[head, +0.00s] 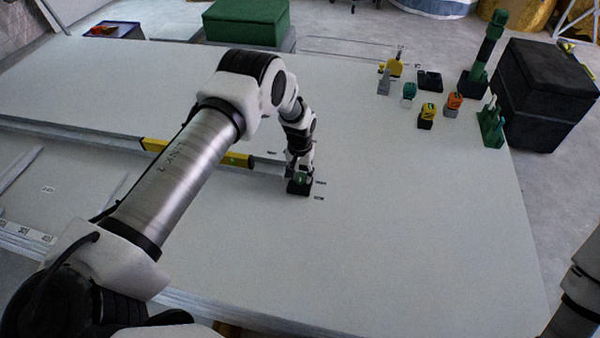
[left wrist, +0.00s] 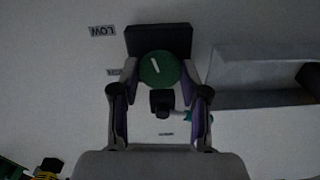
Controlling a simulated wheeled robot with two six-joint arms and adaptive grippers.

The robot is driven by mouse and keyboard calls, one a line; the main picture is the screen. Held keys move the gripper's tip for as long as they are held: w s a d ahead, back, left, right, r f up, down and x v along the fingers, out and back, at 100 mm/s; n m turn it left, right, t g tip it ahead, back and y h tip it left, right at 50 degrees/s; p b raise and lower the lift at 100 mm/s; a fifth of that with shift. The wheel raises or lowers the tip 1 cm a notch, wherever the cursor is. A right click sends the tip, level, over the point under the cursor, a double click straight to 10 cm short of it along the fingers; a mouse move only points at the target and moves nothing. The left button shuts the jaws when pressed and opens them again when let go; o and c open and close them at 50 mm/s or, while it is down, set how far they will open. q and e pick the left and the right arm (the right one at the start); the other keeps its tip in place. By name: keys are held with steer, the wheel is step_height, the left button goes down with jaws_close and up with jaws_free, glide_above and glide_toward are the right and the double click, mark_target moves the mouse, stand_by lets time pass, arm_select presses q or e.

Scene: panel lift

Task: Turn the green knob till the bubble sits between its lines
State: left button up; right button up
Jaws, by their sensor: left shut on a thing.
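The green knob (left wrist: 158,70), with a white pointer line on its face, sits on a black block (left wrist: 158,40). My left gripper (left wrist: 160,84) is shut on the knob, one finger on each side. In the head view the block (head: 298,188) stands on the large pale panel, with my left gripper (head: 301,172) down over it. A yellow spirit level (head: 154,145) lies to its left, partly hidden behind my left arm. Its greenish vial (head: 233,161) shows, but the bubble and lines are too small to make out. My right gripper is out of view.
Small printed labels, one reading LOW (left wrist: 103,30), lie around the block. A grey bar (left wrist: 250,76) is close beside it. Several small coloured fixtures (head: 427,115) stand at the panel's back right. A black crate (head: 540,95) is beyond the right edge. The panel's front right is clear.

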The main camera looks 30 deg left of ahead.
mark_target(300, 176)
arm_select(q)
steer(key=shift+n, duration=0.4)
steer(key=o, duration=1.1)
steer(key=shift+o, duration=0.2)
step_height(300, 176, up, 12)
